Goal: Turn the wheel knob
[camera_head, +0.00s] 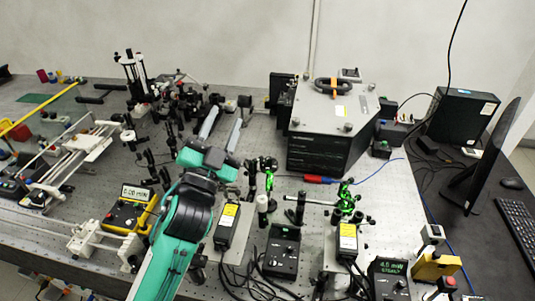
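I cannot pick out the wheel knob with certainty; several small knobs and mounts show, and all are tiny. A black control box (282,254) with small knobs stands on the bench at the lower middle. Green optic mounts (262,172) on posts stand behind it, right of my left gripper. My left gripper (212,158) is at the end of the teal and black arm, over the middle of the bench. My arm hides part of the bench. My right gripper is out of view.
A large black spectrometer box (316,152) with a grey lid stands at the back right. A yellow meter (126,214) and a white rail frame (92,143) are at the left. Cables lie at the lower middle. A monitor (482,172) and keyboard (519,231) are at the right.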

